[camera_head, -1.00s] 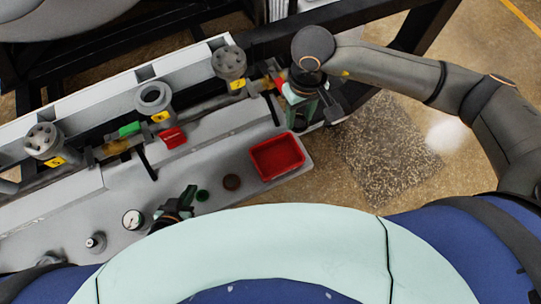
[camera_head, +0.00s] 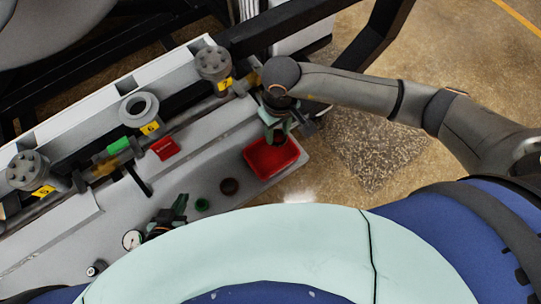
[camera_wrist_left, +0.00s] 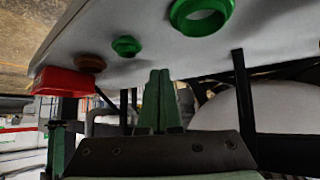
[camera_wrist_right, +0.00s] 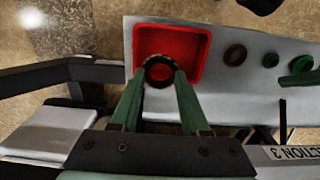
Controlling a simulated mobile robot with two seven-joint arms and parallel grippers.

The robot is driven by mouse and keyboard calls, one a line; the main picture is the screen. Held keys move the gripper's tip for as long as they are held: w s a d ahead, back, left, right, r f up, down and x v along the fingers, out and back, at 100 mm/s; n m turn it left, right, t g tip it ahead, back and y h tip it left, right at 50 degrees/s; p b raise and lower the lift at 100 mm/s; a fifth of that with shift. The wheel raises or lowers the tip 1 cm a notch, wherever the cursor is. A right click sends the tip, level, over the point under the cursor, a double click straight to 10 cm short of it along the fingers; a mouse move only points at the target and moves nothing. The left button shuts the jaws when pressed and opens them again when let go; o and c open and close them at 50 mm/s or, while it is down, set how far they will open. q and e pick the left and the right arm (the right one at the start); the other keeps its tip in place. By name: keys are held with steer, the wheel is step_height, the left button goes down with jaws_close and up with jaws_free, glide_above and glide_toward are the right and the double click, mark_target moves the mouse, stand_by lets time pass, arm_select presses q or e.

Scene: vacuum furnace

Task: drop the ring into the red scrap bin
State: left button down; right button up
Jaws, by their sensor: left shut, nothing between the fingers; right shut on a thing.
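The red scrap bin (camera_head: 285,160) is an open tray at the right end of the grey bench; it also shows in the left wrist view (camera_wrist_left: 60,82) and the right wrist view (camera_wrist_right: 201,45). My right gripper (camera_head: 277,132) is over the bin's back edge. In the right wrist view its fingers are shut on a small dark ring (camera_wrist_right: 158,60), seen against the bin's near inside. The ring's height above the bin is hard to tell. My left gripper (camera_head: 180,208) is shut and empty near the bench's front edge; its fingertips (camera_wrist_left: 160,74) touch each other.
A dark reddish-brown ring (camera_head: 229,187) and a green ring (camera_head: 202,205) lie on the bench left of the bin. Flanged grey ports with yellow labels (camera_head: 225,84), a red block (camera_head: 166,148) and a green block (camera_head: 118,146) line the back.

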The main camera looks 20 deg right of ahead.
arm_select(q)
steer(key=shift+f, duration=0.3)
arm_select(e)
steer(key=shift+f, duration=0.6)
steer(key=o, duration=1.1)
steer(key=shift+o, duration=0.2)
arm_select(q)
steer(key=shift+f+b, duration=0.45)
steer(key=shift+b, duration=0.15)
arm_select(e)
step_height(320, 180, up, 13)
steer(key=shift+f, duration=0.2)
steer(key=shift+a, duration=0.1)
